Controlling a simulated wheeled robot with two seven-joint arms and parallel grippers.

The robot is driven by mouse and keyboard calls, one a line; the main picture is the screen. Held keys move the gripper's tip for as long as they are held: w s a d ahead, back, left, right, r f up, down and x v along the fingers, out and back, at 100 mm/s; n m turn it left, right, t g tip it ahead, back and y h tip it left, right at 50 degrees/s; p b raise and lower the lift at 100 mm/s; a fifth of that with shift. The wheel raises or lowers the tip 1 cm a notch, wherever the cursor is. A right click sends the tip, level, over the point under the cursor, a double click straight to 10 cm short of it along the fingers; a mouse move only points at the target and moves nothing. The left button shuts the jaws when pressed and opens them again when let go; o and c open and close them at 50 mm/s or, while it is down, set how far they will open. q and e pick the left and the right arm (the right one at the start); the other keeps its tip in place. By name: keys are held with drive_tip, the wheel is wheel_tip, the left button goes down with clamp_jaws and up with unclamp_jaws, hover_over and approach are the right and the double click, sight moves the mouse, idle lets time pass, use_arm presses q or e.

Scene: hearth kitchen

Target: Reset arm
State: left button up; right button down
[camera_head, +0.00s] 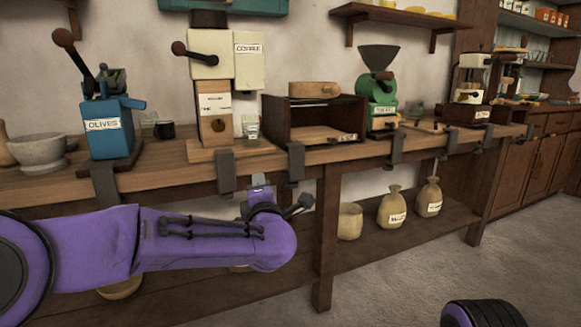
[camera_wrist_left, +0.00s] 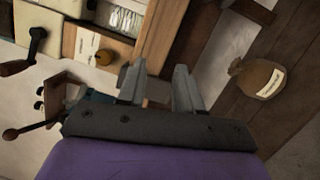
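My left arm is purple and reaches in from the left in the head view, low in front of the workbench (camera_head: 170,178). Its gripper (camera_head: 281,192) is just in front of the bench's front edge, below the top. In the left wrist view the two grey fingers of the left gripper (camera_wrist_left: 158,80) stand apart with nothing held between them. Whether the fingers touch the bench cannot be told. A purple and black part of my own body shows at the bottom right of the head view; my right gripper is not in view.
On the bench stand a blue press labelled olives (camera_head: 112,130), a cream machine (camera_head: 232,65), a wooden box (camera_head: 320,118) and a green grinder (camera_head: 378,90). Grey clamps (camera_head: 226,172) hang over the front edge. Sacks (camera_head: 392,208) sit on the lower shelf. The floor at right is clear.

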use_arm(q)
drive_tip(key=s+a+f+m+g+h, duration=0.1)
drive_tip(key=s+a+f+m+g, duration=0.2)
drive_tip(key=f, duration=0.8)
drive_tip(key=s+a+f+m+g, duration=0.1)
drive_tip(key=s+a+f+m, duration=0.3)
drive_tip(key=f, duration=0.7)
drive_tip(key=s+a+f+m+g+h, duration=0.15)
drive_tip(key=s+f+m, duration=0.3)
drive_tip(key=f, duration=0.65)
drive_tip(key=s+a+f+m+g+y, duration=0.1)
drive_tip(key=s+a+f+g, duration=0.35)
drive_tip(key=s, duration=0.65)
drive_tip(key=s+a+f+m+g+y, duration=0.15)
drive_tip(key=s+a+f, duration=0.35)
drive_tip(key=s+f, duration=0.5)
drive_tip(key=s+a+f+m+g, duration=0.1)
drive_tip(key=s+a+f+g, duration=0.35)
drive_tip(key=s, duration=0.85)
wheel_tip(320, 180, up, 32)
drive_tip(key=s+p, duration=0.1)
drive_tip(key=p, duration=3.1)
drive_tip(key=shift+a+r, duration=0.15)
drive_tip(key=shift+a, duration=0.25)
